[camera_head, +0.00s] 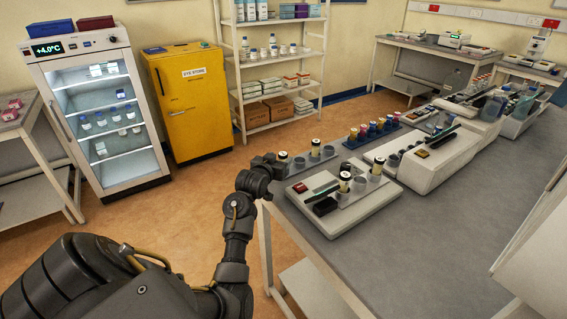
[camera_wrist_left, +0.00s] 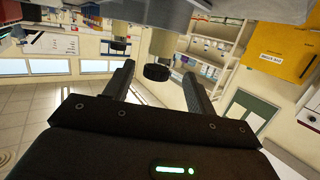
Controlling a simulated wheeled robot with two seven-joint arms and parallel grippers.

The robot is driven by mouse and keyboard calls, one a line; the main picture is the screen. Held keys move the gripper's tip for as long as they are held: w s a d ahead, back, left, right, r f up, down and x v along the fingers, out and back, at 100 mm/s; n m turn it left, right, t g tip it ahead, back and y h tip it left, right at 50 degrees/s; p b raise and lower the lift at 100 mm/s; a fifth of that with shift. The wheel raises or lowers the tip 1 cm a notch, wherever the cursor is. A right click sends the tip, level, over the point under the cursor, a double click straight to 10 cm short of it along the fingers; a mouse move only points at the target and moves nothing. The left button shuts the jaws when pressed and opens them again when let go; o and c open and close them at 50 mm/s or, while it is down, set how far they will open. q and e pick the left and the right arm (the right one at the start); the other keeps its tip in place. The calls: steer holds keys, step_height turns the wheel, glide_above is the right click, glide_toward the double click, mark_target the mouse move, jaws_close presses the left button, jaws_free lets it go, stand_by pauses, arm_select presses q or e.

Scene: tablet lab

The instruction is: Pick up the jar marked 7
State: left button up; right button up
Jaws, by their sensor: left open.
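Several pale jars with dark caps stand along the bench's near left side, one (camera_head: 283,157) beside my left gripper (camera_head: 274,166), others (camera_head: 316,147) and (camera_head: 345,181) further right. No number is legible on any jar, so I cannot tell which is marked 7. In the left wrist view, which is upside down, a black-capped jar (camera_wrist_left: 157,72) shows beyond and between the spread fingers of my left gripper (camera_wrist_left: 160,88). Another dark-capped jar (camera_wrist_left: 118,45) stands farther off. The left gripper is open and empty. My right gripper is not in view.
The grey bench (camera_head: 400,255) holds a white device (camera_head: 355,207) close right of the gripper, a larger white device (camera_head: 435,160) and a blue rack of coloured vials (camera_head: 372,130). A fridge (camera_head: 100,110), yellow cabinet (camera_head: 187,100) and shelves (camera_head: 270,60) stand behind.

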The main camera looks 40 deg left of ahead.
mark_target(285, 154)
arm_select(q)
steer(key=shift+w+a+r, duration=0.1)
steer(key=shift+w, duration=0.2)
steer(key=p+x, duration=0.1)
steer(key=x, duration=0.3)
steer(key=shift+w+p, duration=0.25)
steer(key=shift+p, duration=0.05)
steer(key=c, duration=1.1)
